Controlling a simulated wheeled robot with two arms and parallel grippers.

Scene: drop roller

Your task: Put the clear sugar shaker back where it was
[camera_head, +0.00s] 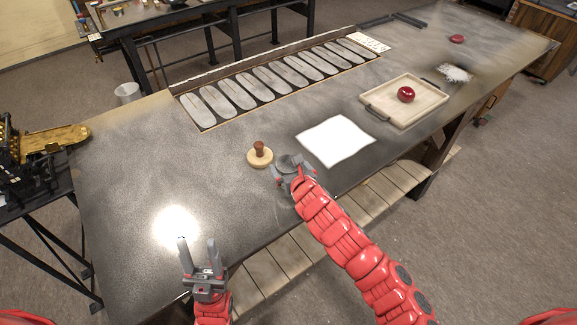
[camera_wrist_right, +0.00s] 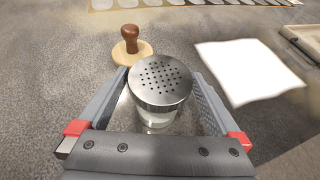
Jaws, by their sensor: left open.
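The clear sugar shaker with a perforated metal lid (camera_wrist_right: 160,82) sits between the fingers of my right gripper (camera_wrist_right: 161,75) in the right wrist view, upright. Its clear body (camera_wrist_right: 155,119) shows just below the lid. One finger is close on each side; whether they press on it, I cannot tell. In the head view the shaker (camera_head: 287,160) is partly hidden by the right gripper (camera_head: 293,168), near the table's front edge. Whether its base touches the table is unclear. My left gripper (camera_head: 197,243) is open and empty, at the lower left above the table edge.
A wooden stamp-like tool with a round base (camera_head: 260,158) stands just left of the shaker. A white sheet (camera_head: 336,141) lies to the right. A wooden tray (camera_head: 431,107) holds a red ball (camera_head: 406,94). The dark table (camera_head: 130,205) is clear at left.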

